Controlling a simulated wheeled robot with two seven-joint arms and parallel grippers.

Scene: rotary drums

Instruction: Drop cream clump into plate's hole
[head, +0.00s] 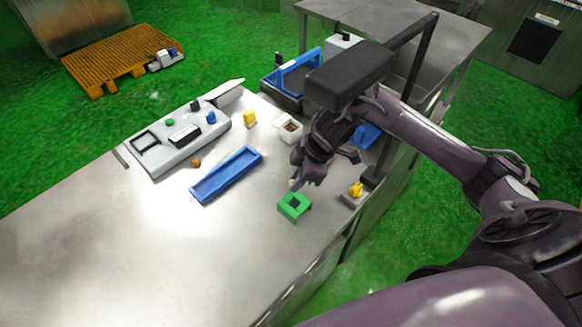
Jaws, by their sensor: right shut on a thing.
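A green square plate (283,213) with a dark hole (294,202) in its middle stands on the steel table near its right edge. My right gripper (298,180) reaches down from the right, a little beyond and above the plate. It is shut on a small cream clump (292,183), which shows as a pale bit at the fingertips. Much of the clump is hidden by the fingers. The clump appears apart from the plate, not over the hole. My left gripper is not in view.
A blue tray (226,176) lies left of the plate. A yellow-topped grey block (353,193) is close to its right. A white bin (288,128), a yellow block (250,119), an orange-brown lump (196,162) and a grey control panel (160,150) stand farther back. The front left table is clear.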

